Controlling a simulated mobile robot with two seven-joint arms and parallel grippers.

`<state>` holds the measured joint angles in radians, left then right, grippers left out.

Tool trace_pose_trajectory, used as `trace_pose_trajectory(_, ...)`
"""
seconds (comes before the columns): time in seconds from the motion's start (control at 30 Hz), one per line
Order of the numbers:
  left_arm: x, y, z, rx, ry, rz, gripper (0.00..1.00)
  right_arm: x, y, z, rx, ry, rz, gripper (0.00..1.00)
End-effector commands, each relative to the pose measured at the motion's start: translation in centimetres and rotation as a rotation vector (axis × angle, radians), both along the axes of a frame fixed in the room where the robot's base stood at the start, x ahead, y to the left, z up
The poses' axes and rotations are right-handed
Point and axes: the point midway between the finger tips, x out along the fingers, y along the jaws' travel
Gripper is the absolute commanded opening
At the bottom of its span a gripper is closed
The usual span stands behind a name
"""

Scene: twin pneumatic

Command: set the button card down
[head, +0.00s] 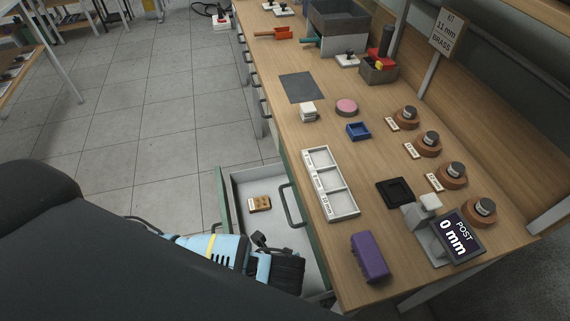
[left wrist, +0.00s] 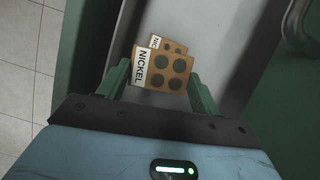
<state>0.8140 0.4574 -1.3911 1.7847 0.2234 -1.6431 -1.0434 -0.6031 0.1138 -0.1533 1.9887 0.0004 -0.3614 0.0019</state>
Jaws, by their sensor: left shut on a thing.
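The button card (left wrist: 160,70) is tan with dark round buttons and a white label reading NICKEL. In the left wrist view it sits between the green fingers of my left gripper (left wrist: 162,78), which is shut on it. A second, similar card (left wrist: 179,47) shows partly behind it, over the grey drawer floor. In the head view a small tan card (head: 260,203) shows in the open drawer (head: 284,232); I cannot tell which of the two it is. My light-blue left arm reaches over the drawer's near part, its fingertips hidden there. My right gripper is not in view.
On the bench are a white compartment tray (head: 345,207), a purple block (head: 369,258), a display reading 0 mm (head: 457,238), a blue tray (head: 358,131) and a grey mat (head: 301,87). Several brown round stands line the right side. The drawer's walls surround the card area.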

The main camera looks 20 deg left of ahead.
Motion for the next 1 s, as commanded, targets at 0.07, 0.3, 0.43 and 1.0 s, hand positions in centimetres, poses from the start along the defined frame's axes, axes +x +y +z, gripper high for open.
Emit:
trace_pose_trajectory(0.07,0.4,0.7,0.8,0.000,-0.007,0.131,0.42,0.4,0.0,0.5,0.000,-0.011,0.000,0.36)
trace_pose_trajectory(0.3,0.7,3.1,3.2,0.001,-0.007,0.650,0.42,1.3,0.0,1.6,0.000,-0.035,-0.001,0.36)
trace_pose_trajectory(0.43,0.7,4.3,4.7,0.001,-0.006,0.937,0.42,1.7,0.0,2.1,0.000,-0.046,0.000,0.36)
trace_pose_trajectory(1.0,0.6,7.3,13.8,-0.003,-0.002,2.100,0.42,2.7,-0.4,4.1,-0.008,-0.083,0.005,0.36)
